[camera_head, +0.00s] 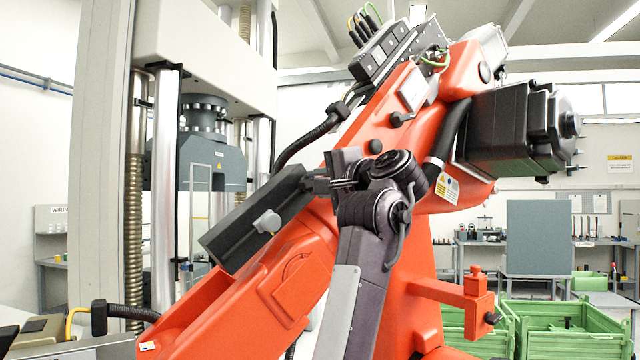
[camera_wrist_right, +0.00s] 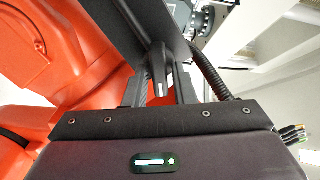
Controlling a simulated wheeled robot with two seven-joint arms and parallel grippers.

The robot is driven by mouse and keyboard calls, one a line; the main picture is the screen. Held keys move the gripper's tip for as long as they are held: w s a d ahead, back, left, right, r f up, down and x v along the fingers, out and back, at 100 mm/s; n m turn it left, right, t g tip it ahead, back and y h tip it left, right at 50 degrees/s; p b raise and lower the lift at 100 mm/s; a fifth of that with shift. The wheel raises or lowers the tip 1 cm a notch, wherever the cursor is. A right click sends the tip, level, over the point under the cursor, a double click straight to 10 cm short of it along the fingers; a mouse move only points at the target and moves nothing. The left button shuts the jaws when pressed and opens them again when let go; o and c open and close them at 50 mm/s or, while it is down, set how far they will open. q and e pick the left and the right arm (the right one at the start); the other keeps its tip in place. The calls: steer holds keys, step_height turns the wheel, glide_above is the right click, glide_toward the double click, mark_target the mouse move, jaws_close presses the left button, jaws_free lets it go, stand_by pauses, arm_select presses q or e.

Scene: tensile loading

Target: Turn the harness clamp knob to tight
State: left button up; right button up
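A large orange industrial arm (camera_head: 290,270) fills the middle of the head view, with a long black box (camera_head: 255,220) on its side. A grey knob (camera_head: 267,222) sits on the box's near face. My right gripper (camera_head: 318,184) is at the box's upper right end, pointing left. In the right wrist view its two fingers (camera_wrist_right: 160,90) stand apart, on either side of a dark knob-like part (camera_wrist_right: 159,62) with a pale mark. I cannot tell whether the fingers touch it, or whether it is the clamp knob. My left gripper is not in view.
A black corrugated hose (camera_head: 320,130) runs down behind the box. The grey testing machine (camera_head: 205,160) stands behind at left. A small black knob (camera_head: 400,120) is higher on the orange arm. Green crates (camera_head: 565,328) and a bench are at right.

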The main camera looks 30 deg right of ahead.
steer(key=shift+s, duration=0.1)
steer(key=s+b, duration=0.3)
steer(key=s, duration=0.4)
steer(key=shift+s+b, duration=0.3)
steer(key=shift+b, duration=0.1)
steer(key=shift+f, duration=0.1)
